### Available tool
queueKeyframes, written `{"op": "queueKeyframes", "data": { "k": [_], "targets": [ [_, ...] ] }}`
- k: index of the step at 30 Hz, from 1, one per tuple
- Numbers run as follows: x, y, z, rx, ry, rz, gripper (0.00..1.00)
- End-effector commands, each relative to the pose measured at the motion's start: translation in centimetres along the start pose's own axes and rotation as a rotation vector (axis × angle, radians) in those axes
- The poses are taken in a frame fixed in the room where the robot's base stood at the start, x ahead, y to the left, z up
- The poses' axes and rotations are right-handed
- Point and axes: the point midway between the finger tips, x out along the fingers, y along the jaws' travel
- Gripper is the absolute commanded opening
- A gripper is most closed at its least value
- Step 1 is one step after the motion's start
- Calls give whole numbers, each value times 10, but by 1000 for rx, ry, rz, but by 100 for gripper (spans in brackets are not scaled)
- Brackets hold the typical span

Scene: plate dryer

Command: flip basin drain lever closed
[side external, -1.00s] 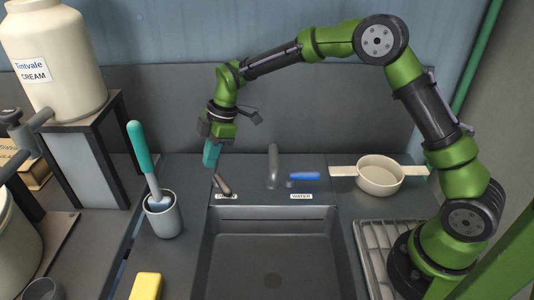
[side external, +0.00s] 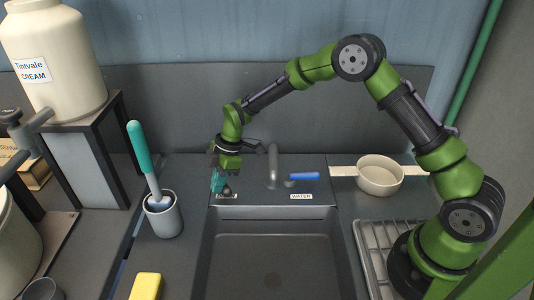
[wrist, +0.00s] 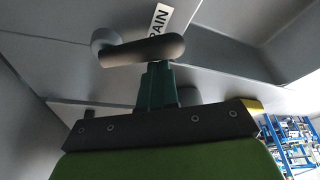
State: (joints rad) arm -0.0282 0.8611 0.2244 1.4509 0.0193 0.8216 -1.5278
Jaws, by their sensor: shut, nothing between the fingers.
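The drain lever (wrist: 142,50) is a dark, rounded handle on a round pivot in the wrist view, beside a white label (wrist: 160,20) whose visible letters read "RAIN". My gripper (wrist: 157,72) has its teal fingers shut and empty, with the tips right at the lever's handle; I cannot tell whether they touch. In the side view my gripper (side external: 217,184) is low over the counter at the back left of the basin (side external: 270,255). The fingers largely hide the lever there.
A grey faucet (side external: 273,165) and a blue water lever (side external: 304,176) stand to the right of my gripper. A cup with a teal-handled brush (side external: 163,216) stands to the left. A cream strainer (side external: 380,174) sits at the right. The basin is empty.

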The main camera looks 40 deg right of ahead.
Motion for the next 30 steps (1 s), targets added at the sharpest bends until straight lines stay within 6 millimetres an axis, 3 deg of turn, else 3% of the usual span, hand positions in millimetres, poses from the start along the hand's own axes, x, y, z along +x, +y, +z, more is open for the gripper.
{"op": "queueKeyframes", "data": {
  "k": [17,30],
  "targets": [
    [-1,-1,5,-71,0,-28,0],
    [-8,-1,23,-371,1,-138,0]
  ]
}}
